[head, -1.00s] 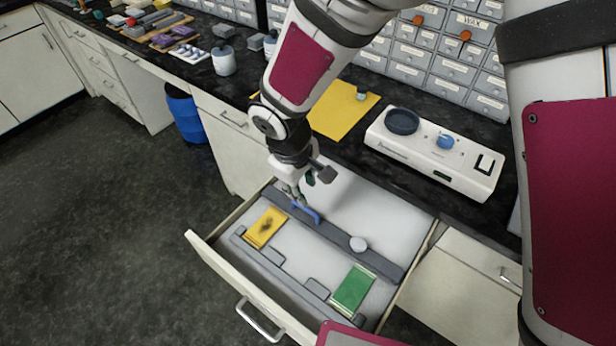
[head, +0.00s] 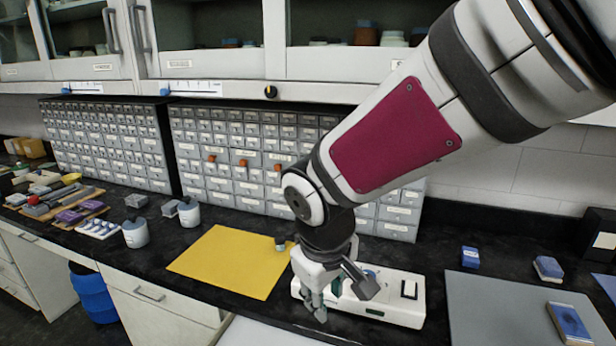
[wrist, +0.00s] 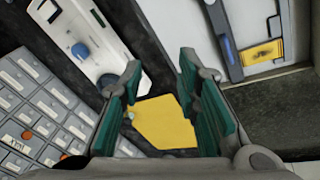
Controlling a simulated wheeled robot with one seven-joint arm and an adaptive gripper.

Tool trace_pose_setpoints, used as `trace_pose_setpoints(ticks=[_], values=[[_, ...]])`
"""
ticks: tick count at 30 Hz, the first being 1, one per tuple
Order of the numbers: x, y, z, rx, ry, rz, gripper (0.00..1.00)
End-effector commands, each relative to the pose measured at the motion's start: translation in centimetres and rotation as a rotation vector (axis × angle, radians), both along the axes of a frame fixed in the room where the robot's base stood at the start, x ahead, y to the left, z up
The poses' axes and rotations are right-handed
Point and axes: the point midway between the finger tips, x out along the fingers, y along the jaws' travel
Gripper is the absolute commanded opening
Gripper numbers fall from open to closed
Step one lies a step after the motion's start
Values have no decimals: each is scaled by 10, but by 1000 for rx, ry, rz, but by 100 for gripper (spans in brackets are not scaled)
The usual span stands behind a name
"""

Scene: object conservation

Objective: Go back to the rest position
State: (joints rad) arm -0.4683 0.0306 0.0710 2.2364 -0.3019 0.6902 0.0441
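My gripper (head: 318,308) hangs over the counter in the head view, in front of the white instrument. In the wrist view my gripper (wrist: 162,85) shows its two green-padded fingers apart, with nothing between them. The yellow mat (wrist: 165,124) lies on the counter well beyond the fingers. The open drawer's blue item (wrist: 229,50) and yellow packet (wrist: 262,53) show at the upper right of the wrist view, apart from the gripper. In the head view only a pale strip at the bottom edge hints at the drawer.
The white instrument (head: 395,300) stands behind my gripper. A yellow mat (head: 228,262) with a small jar (head: 280,243) lies to the left. Drawer cabinets (head: 245,150) line the back. A grey mat (head: 500,315) with blue boxes lies right. White jars (head: 135,233) stand left.

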Motion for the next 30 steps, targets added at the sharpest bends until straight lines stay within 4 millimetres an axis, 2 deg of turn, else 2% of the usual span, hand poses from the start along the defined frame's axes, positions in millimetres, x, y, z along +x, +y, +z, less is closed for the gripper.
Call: trace_pose_setpoints(ticks=[1, 6, 12, 15, 18, 22, 30], values=[[-5, -20, 16, 20, -18, -58, 30], [-33, -76, 54, 83, -61, -235, 30], [-79, -127, 83, 170, -114, -430, 30], [-103, -144, 91, 213, -140, -516, 30], [-122, -155, 96, 251, -162, -582, 30], [-139, -162, 98, 284, -182, -634, 30], [-146, -164, 98, 298, -188, -655, 30]])
